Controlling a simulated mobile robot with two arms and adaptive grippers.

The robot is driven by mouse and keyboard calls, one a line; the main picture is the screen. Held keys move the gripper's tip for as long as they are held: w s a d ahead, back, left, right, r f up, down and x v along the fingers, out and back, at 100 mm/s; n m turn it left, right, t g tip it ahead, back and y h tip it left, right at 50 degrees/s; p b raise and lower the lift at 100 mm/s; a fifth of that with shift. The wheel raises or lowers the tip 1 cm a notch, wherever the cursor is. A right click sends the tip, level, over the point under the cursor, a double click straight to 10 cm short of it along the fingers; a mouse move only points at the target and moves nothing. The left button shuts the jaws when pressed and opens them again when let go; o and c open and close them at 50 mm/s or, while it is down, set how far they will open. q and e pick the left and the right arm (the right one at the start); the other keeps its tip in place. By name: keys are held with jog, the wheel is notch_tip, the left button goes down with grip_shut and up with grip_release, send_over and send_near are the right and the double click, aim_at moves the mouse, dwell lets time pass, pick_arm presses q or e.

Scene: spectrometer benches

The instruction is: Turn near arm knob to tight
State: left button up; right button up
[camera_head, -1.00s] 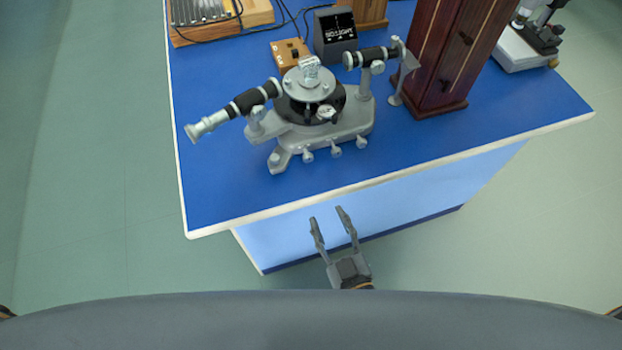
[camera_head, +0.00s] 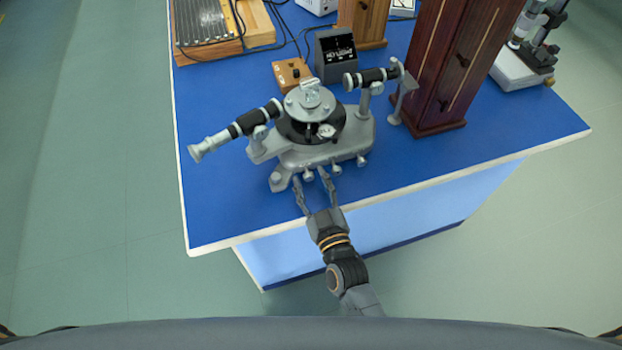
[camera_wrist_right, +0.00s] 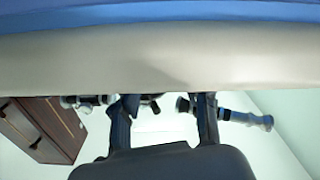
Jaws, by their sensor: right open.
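A grey spectrometer (camera_head: 325,150) stands on the blue bench, with a black and silver telescope arm (camera_head: 235,130) at the left and another arm (camera_head: 372,77) at the right. Small silver knobs stick out from its front side: a left one (camera_head: 308,176), a middle one (camera_head: 336,169) and a right one (camera_head: 361,160). My right gripper (camera_head: 310,178) is open, its fingertips around or just above the left knob; contact cannot be told. In the right wrist view its two fingers (camera_wrist_right: 165,105) stand apart, with no knob clearly visible between them. My left gripper is not in view.
A dark wooden cabinet (camera_head: 445,70) stands right of the spectrometer. A small wooden box (camera_head: 291,73) and a black display unit (camera_head: 335,54) stand behind it. The front left bench top is clear.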

jog(key=shift+w+a, duration=0.1)
jog(key=shift+w, duration=0.1)
grip_shut()
